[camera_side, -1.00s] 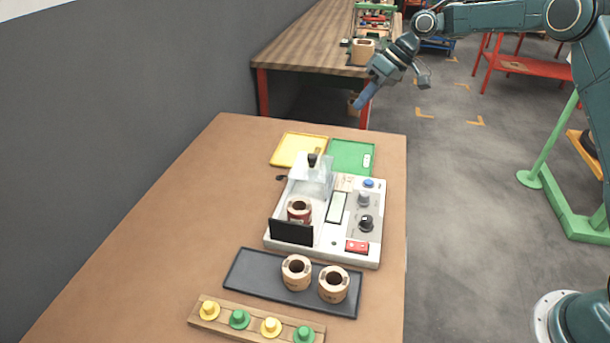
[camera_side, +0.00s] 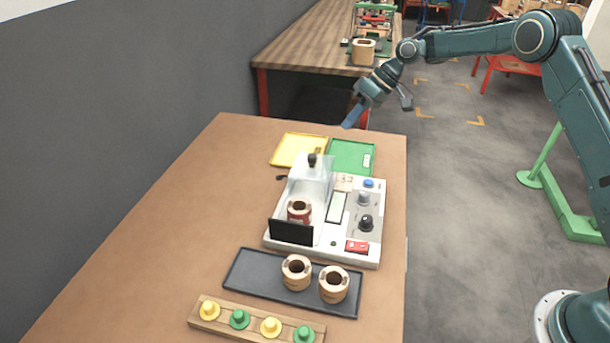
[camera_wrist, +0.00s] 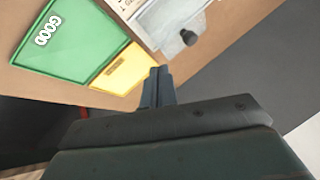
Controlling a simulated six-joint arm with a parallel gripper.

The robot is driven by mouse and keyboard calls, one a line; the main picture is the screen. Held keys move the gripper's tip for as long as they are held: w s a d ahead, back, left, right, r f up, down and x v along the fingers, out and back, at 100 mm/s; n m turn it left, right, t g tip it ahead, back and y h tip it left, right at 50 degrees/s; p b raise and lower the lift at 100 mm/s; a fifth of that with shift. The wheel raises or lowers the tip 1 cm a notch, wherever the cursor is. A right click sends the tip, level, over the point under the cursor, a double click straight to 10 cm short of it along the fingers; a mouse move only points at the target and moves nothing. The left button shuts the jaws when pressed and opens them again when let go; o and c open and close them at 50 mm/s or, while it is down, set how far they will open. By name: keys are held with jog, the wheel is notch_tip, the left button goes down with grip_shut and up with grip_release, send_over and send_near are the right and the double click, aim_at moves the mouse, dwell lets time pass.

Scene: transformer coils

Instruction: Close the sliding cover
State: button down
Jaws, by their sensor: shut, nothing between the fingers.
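The clear sliding cover (camera_side: 311,178) with a dark knob (camera_side: 312,160) stands at the back of the light grey tester (camera_side: 352,247). A coil (camera_side: 299,211) sits in the tester in front of the cover, behind a black front panel (camera_side: 291,232). The cover is drawn back from the coil. My gripper (camera_side: 350,119) is shut and empty, in the air above and beyond the far edge of the table.
A yellow tray (camera_side: 286,150) and a green tray (camera_side: 340,168) lie behind the tester. A black tray (camera_side: 250,277) with two coils (camera_side: 296,272) and a wooden rack (camera_side: 232,333) of yellow and green pegs are in front. The table's left side is clear.

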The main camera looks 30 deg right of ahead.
aim_at(324, 161)
jog(key=x, duration=0.6)
jog(key=shift+a+f, duration=0.2)
jog(key=shift+f, duration=0.1)
jog(key=shift+s+a, duration=0.15)
jog(key=shift+a, duration=0.35)
jog(key=shift+s+a, duration=0.2)
jog(key=shift+a, duration=0.35)
jog(key=shift+s+a, duration=0.25)
jog(key=shift+a, duration=0.55)
jog(key=shift+s+a, duration=0.1)
jog(key=s+a, duration=0.9)
jog(key=shift+s+a, duration=0.35)
jog(key=shift+s, duration=0.05)
jog(key=shift+d, duration=0.1)
